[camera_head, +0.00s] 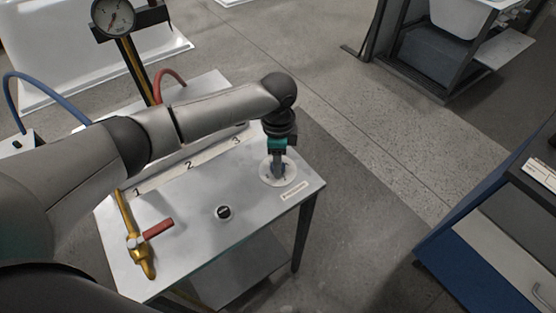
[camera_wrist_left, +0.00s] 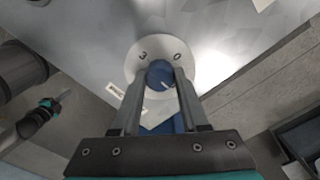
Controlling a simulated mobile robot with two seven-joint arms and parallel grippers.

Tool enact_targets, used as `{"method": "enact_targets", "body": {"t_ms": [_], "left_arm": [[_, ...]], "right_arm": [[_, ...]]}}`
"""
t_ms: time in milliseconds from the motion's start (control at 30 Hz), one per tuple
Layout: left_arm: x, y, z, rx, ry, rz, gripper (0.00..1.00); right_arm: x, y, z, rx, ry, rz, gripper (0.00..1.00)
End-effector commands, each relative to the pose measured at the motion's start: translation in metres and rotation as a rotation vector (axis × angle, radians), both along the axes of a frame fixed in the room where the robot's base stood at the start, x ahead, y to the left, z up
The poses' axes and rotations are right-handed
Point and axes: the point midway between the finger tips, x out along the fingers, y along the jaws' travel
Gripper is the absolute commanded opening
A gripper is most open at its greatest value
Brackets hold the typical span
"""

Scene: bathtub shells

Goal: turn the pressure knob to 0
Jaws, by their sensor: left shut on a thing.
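The pressure knob (camera_wrist_left: 160,73) is blue and round, on a white dial plate (camera_head: 291,179) at the right end of a grey metal table. My left gripper (camera_head: 278,172) points down onto it; its fingers stand on either side of the knob and are shut on it. In the left wrist view the dial plate (camera_wrist_left: 134,65) shows a 3 at upper left and a 0 at upper right. A small white mark on the knob points toward the lower right. In the head view my gripper hides most of the knob. My right gripper (camera_wrist_left: 53,108) seems to show at the left wrist view's left edge, its jaws unclear.
The table (camera_head: 250,215) also bears a black round button (camera_head: 224,212), a yellow valve with a red handle (camera_head: 158,228) and a strip numbered 1 to 3 (camera_head: 190,163). A round gauge (camera_head: 113,18) stands behind. A blue cabinet (camera_head: 450,245) is at the right; floor lies between.

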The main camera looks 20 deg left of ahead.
Motion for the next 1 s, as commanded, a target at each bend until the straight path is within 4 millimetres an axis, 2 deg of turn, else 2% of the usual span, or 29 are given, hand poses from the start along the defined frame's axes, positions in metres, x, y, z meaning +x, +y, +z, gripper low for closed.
{"method": "enact_targets", "body": {"t_ms": [33, 167, 567, 767, 1000], "left_arm": [[0.000, 0.000, 0.000, 0.000, 0.001, 0.000, 0.14], [0.000, 0.000, 0.000, 0.000, 0.001, 0.000, 0.00], [-0.001, 0.000, 0.002, 0.000, 0.003, 0.037, 0.00], [-0.001, -0.001, 0.004, -0.001, 0.005, 0.141, 0.00], [-0.002, -0.001, 0.005, -0.001, 0.007, 0.349, 0.00]], "right_arm": [[0.000, 0.000, 0.000, 0.000, 0.000, 0.000, 0.00], [0.000, 0.000, 0.000, 0.000, 0.001, 0.000, 0.00], [0.000, 0.001, 0.008, 0.001, 0.000, 0.000, 0.00], [0.000, 0.001, 0.029, 0.001, -0.001, 0.000, 0.00], [0.000, 0.001, 0.061, 0.001, -0.002, 0.000, 0.00]]}}
